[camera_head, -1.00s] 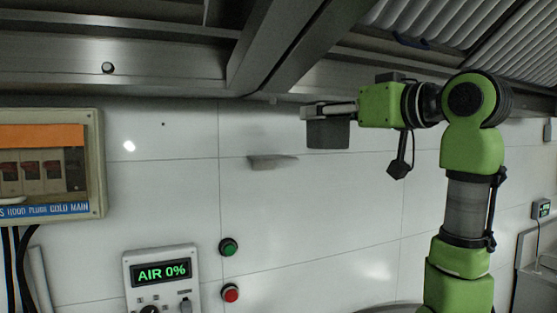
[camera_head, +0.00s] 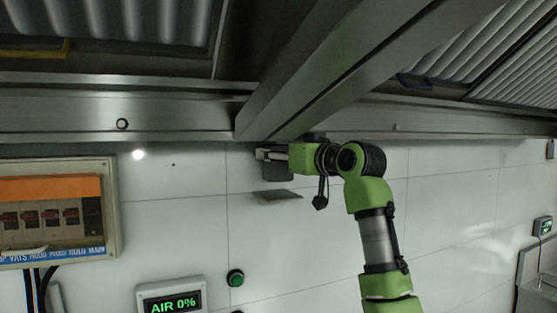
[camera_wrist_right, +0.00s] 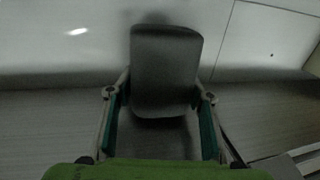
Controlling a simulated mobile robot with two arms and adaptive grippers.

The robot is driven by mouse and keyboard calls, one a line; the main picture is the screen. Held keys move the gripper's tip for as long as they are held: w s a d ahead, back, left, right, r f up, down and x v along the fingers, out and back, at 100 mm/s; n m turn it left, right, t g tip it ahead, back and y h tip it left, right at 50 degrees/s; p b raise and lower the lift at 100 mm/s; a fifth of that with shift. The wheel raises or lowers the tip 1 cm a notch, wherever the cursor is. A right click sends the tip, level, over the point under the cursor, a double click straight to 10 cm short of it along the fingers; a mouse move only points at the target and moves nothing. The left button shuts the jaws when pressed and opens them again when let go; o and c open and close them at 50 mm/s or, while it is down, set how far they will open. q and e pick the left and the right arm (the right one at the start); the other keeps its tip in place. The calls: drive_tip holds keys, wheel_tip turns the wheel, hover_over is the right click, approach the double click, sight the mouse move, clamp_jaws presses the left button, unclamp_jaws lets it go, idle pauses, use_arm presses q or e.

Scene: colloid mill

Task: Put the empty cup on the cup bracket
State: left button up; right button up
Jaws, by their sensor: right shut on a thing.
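The grey cup (camera_head: 276,172) is held by my right gripper (camera_head: 266,154) high against the white wall, just below the hood edge. In the right wrist view the dark grey cup (camera_wrist_right: 166,68) sits between the two fingers of the right gripper (camera_wrist_right: 160,97), which is shut on it. The cup bracket (camera_head: 280,197), a small grey ledge on the wall, is just below the cup in the head view. A thin gap seems to separate them; the depth between them is hard to tell. The inside of the cup is hidden. My left gripper is not in view.
The metal hood beam (camera_head: 330,62) runs close above my right gripper. A switch box (camera_head: 58,212) is on the wall at left. An air panel (camera_head: 171,300) and a green button (camera_head: 236,278) are lower down.

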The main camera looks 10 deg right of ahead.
sight(286, 169)
wheel_tip(286, 169, down, 3)
drive_tip(key=shift+d+r+p, duration=0.1)
drive_tip(key=shift+r+p, duration=0.1)
drive_tip(key=shift+p, duration=0.65)
drive_tip(key=shift+f, duration=0.35)
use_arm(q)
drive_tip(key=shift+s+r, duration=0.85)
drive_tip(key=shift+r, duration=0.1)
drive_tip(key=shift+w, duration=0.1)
use_arm(e)
drive_tip(key=shift+f, duration=0.1)
drive_tip(key=o, duration=1.1)
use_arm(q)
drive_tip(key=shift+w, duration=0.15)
